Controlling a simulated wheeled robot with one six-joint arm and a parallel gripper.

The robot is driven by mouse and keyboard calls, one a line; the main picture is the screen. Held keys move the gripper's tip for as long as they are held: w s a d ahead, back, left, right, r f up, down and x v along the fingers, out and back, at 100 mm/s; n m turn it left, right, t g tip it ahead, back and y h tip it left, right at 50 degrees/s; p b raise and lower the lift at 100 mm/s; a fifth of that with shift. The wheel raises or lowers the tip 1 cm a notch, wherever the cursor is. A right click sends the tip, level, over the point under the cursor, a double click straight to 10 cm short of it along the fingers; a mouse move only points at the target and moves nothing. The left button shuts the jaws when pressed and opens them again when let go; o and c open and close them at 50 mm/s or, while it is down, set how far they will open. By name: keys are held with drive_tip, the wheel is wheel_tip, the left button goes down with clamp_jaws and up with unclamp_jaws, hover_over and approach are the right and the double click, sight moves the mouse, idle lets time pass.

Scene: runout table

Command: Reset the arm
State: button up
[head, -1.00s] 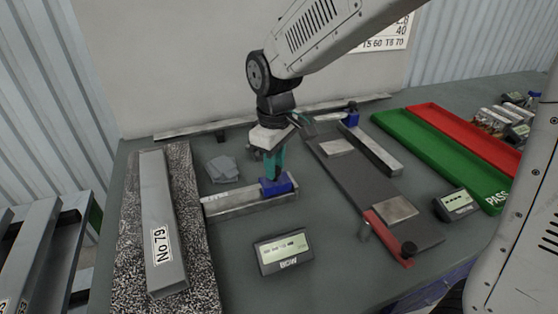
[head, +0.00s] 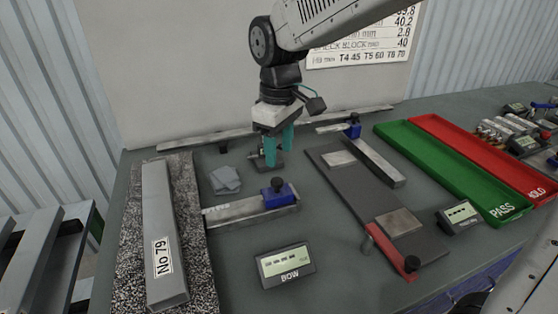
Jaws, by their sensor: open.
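My gripper (head: 279,150) hangs from my arm in the upper middle of the head view, with two teal fingers pointing down. The fingers are apart and I see nothing held between them. It is above the table, behind a metal bar (head: 235,213) that carries a blue block with a black knob (head: 278,193). The fingertips overlap a small dark piece on the table behind them; I cannot tell how far apart they are from it.
A steel beam marked No 79 (head: 158,220) lies on a speckled slab at left. A BOW display (head: 285,262) stands in front. A dark plate (head: 350,185) and green PASS (head: 440,165) and red HOLD (head: 470,150) trays lie right. Grey pieces (head: 224,178) lie left of the gripper.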

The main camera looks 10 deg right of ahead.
drive_tip(key=shift+r, duration=0.3)
drive_tip(key=shift+s+d+f+m, duration=0.1)
drive_tip(key=shift+s+m, duration=0.05)
drive_tip(key=shift+m, duration=0.15)
drive_tip(key=s+d+m, duration=0.4)
drive_tip(key=s+d, duration=0.4)
drive_tip(key=s, duration=0.3)
drive_tip(key=s+d+r+m+t, duration=0.1)
drive_tip(key=s+d+m, duration=0.4)
drive_tip(key=s+d, duration=0.3)
drive_tip(key=s, duration=0.3)
drive_tip(key=shift+s+d+r, duration=0.15)
drive_tip(key=shift+s, duration=0.05)
